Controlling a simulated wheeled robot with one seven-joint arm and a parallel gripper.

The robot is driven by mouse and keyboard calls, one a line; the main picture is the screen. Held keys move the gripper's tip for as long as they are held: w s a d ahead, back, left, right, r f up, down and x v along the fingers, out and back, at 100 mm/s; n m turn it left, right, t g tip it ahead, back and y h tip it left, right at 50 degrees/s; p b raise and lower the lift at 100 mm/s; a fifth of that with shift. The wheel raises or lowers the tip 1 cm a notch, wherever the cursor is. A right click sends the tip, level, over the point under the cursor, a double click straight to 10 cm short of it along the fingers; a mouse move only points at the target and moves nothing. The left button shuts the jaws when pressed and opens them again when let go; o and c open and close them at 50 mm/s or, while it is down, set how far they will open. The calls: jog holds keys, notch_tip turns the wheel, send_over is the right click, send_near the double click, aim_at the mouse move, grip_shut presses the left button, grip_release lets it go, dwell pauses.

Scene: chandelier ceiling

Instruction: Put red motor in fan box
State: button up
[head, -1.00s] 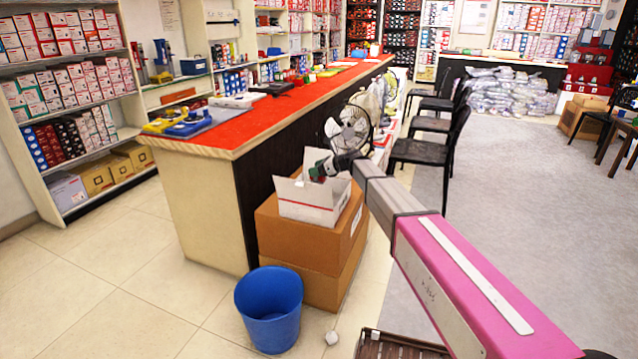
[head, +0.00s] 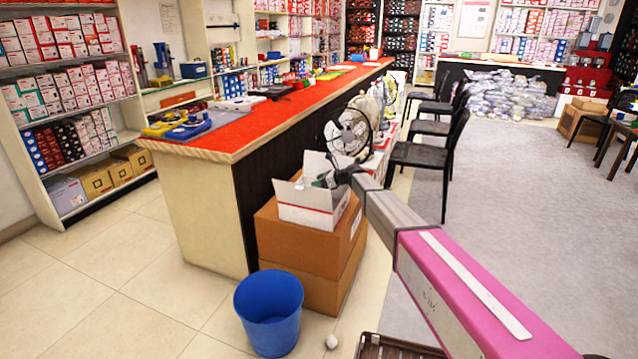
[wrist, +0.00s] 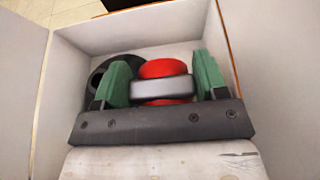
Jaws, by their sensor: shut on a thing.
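The red motor (wrist: 163,69), red with a grey metal band, is between the green fingers of my gripper (wrist: 164,80) in the wrist view. My gripper is shut on it. The open white box (wrist: 215,22) surrounds the fingers and motor in the wrist view, and its walls rise around them. In the head view the white fan box (head: 307,213) stands with raised flaps on brown cartons, and my gripper (head: 325,180) reaches into its top. The motor is hidden there. A black round part (wrist: 98,78) lies in the box behind the left finger.
Brown cartons (head: 300,245) carry the box beside the red-topped counter (head: 240,128). A metal fan (head: 348,132) stands just behind the box. A blue bin (head: 268,312) is in front on the floor. Black chairs (head: 432,155) stand to the right.

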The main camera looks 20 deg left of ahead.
jog(key=shift+f, duration=0.5)
jog(key=o, duration=1.3)
jog(key=shift+r, duration=0.5)
jog(key=v, duration=1.2)
jog(key=shift+r, duration=0.15)
jog(key=s+d+f+n+h, duration=0.4)
jog(key=s+d+n, duration=0.2)
jog(key=s+d, duration=0.7)
jog(key=s+d+f+n+h, duration=0.4)
jog(key=s+d, duration=0.8)
jog(key=d, duration=0.4)
jog(key=s+d+f+n+g+h, duration=0.1)
jog(key=s+d+f+n+h, duration=0.3)
jog(key=s+d+n, duration=0.4)
jog(key=shift+s+d+n+h, duration=0.15)
jog(key=shift+s+d+h, duration=0.1)
jog(key=shift+s+d, duration=0.9)
jog(key=shift+s+d+n+h, duration=0.1)
jog(key=shift+s+d+h, duration=0.2)
jog(key=shift+s+d, duration=0.8)
jog(key=shift+s+d+n+h, duration=0.2)
jog(key=shift+s+d, duration=0.4)
jog(key=shift+d, duration=1)
